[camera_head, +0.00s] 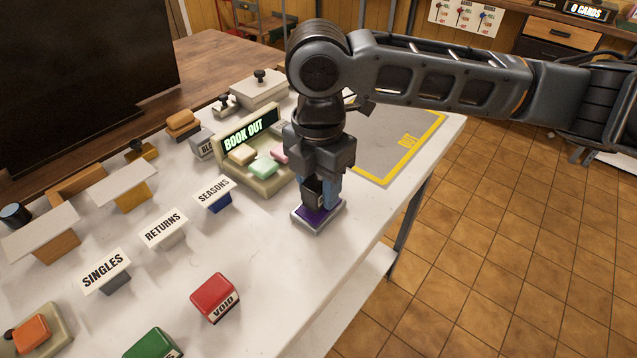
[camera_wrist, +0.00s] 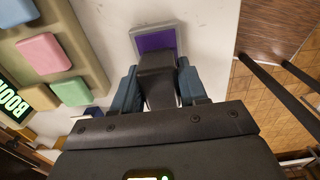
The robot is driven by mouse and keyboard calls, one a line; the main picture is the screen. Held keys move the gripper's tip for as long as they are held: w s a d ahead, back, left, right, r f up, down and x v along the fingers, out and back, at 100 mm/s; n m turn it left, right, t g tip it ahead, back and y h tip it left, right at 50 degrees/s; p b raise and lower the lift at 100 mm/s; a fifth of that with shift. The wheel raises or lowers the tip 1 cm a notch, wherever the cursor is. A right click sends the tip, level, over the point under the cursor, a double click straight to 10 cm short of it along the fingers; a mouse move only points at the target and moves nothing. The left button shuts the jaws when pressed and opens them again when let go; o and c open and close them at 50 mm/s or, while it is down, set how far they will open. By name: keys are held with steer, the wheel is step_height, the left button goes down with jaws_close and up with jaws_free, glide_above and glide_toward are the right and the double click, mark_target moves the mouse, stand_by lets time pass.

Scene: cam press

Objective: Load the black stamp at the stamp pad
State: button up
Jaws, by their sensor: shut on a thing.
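My gripper (camera_head: 318,192) points down over the stamp pad, its blue-grey fingers shut on the black stamp (camera_head: 313,190). In the wrist view the black stamp (camera_wrist: 157,82) sits between the fingers of my gripper (camera_wrist: 157,90). The stamp pad (camera_head: 327,217) has a purple face in a pale metal frame and lies on the white table. It also shows in the wrist view (camera_wrist: 155,39), just past the stamp. The stamp's lower end is over or on the pad; I cannot tell whether they touch. Part of the pad is hidden by the stamp and fingers.
The BOOK OUT console (camera_head: 262,180) stands left of the pad. A red VOID stamp (camera_head: 214,297) and a green stamp (camera_head: 152,343) lie nearer. SINGLES (camera_head: 104,270), RETURNS (camera_head: 163,230) and SEASONS (camera_head: 213,194) signs stand left. The OUT mat (camera_head: 385,135) lies behind. The table's right edge is close.

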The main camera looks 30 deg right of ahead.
mark_target(319, 180)
steer(key=shift+f, duration=0.65)
stand_by(1.9)
steer(key=shift+r+p, duration=2.8)
steer(key=shift+r, duration=0.8)
